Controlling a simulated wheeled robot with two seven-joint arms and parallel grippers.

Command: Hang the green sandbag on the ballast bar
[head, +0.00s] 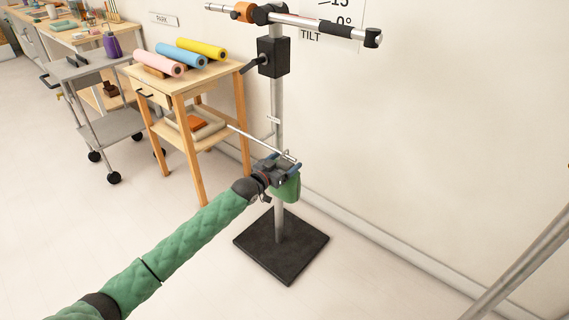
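The green sandbag (286,190) hangs just below my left gripper (287,165), in front of the stand's pole. The gripper appears shut on the top of the bag; its fingers partly hide the grip. The ballast bar (249,138) is a thin metal rod slanting down from left to right, low on the stand, with its right end beside the gripper. A small metal loop or hook (289,155) shows there. I cannot tell whether the bag's loop is around the bar. My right gripper is not in view.
The stand's black square base (281,244) rests on the floor. Its upper crossarm (310,25) is near the wall. A wooden table (187,75) with pink, blue and yellow rolls stands left, beside a grey cart (92,72). A metal pole (520,262) crosses the lower right. Front floor is clear.

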